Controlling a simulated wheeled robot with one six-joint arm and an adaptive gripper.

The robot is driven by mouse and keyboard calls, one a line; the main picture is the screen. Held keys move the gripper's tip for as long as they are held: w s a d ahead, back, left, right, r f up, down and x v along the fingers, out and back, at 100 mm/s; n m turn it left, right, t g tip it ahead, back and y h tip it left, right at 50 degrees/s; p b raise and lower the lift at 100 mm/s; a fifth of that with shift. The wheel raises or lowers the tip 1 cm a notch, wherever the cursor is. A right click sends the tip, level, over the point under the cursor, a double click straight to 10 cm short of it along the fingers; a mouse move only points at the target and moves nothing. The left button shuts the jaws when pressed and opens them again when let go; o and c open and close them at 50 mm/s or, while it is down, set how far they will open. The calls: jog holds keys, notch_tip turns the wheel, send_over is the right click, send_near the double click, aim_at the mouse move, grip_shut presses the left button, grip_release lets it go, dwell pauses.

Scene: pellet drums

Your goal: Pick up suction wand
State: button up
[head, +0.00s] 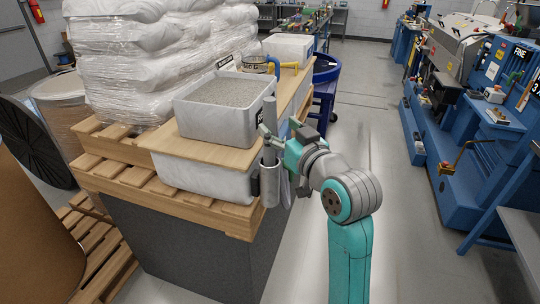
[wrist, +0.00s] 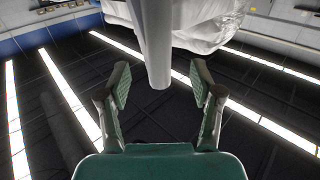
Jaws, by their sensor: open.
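The suction wand (head: 270,113) is a grey tube standing upright at the near right corner of the bin stack. Its lower part is in a grey cylindrical holder (head: 269,186) on the stack's side. In the wrist view, a grey tube (wrist: 155,38), which looks like the wand, comes down from the top edge and ends between and beyond the fingertips. My gripper (head: 278,131) is beside the wand's upper part, just to its right. In the wrist view, my gripper's fingers (wrist: 160,80) are spread wide, with clear gaps on both sides of the tube.
A grey bin of pellets (head: 219,103) stands on a wooden board left of the wand. Wrapped white sacks (head: 150,55) are stacked behind. A yellow-handled item (head: 285,65) lies farther back. Blue machinery (head: 440,160) lines the right; the aisle floor (head: 365,130) between is clear.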

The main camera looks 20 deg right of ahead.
aim_at(273, 120)
jog(key=shift+w+a+r, duration=0.1)
jog(key=shift+w+a, duration=0.1)
jog(key=shift+w, duration=1.2)
jog(key=shift+w+a+r, duration=0.1)
jog(key=shift+w+a, duration=0.05)
jog(key=shift+w, duration=1.25)
grip_shut()
